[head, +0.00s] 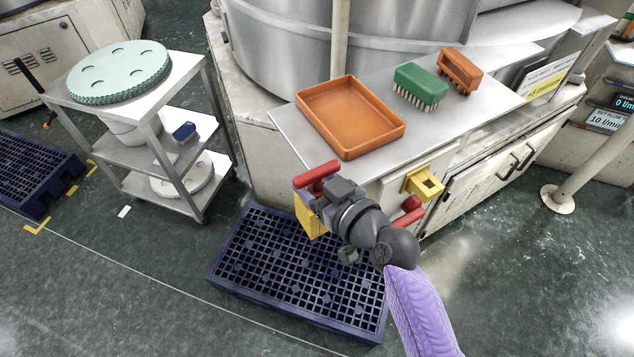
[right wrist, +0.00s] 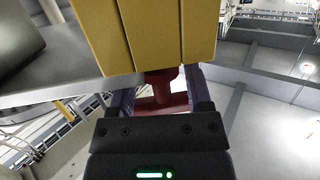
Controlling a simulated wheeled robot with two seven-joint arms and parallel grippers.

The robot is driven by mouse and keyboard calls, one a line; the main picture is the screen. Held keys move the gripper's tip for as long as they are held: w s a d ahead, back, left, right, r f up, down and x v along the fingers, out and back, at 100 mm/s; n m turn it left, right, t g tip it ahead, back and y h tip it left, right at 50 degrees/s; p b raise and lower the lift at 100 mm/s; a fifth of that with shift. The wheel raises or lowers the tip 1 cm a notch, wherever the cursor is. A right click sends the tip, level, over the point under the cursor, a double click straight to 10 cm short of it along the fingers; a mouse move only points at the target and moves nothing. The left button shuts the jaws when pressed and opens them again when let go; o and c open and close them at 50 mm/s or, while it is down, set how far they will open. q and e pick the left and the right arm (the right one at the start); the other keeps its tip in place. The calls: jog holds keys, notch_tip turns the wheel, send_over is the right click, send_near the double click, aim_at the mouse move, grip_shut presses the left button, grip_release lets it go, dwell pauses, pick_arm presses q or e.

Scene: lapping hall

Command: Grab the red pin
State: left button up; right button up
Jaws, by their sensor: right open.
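A red pin (head: 316,176) with a T-shaped handle shows at the near left corner of the steel bench, by a yellow block (head: 308,217). My right gripper (head: 326,196) is right at this pin and partly covers it and the block. In the right wrist view, the red pin (right wrist: 160,88) stands out from the yellow block (right wrist: 150,35), and its stem lies between the two spread fingers of my right gripper (right wrist: 160,98). The jaws are open; contact with the pin cannot be told. My left gripper is not in view.
Another red piece (head: 408,213) shows beside my arm below a yellow bracket (head: 424,184). An orange tray (head: 397,130), a green brush (head: 421,83) and an orange brush (head: 460,68) are on the bench (head: 450,125). A blue grid pallet (head: 235,262) lies below; a cart (head: 193,75) stands left.

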jog(key=shift+s, duration=0.1)
jog(key=shift+c, duration=0.8)
grip_shut()
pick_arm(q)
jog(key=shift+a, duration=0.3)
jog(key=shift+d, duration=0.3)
pick_arm(e)
jog(key=shift+f, duration=0.1)
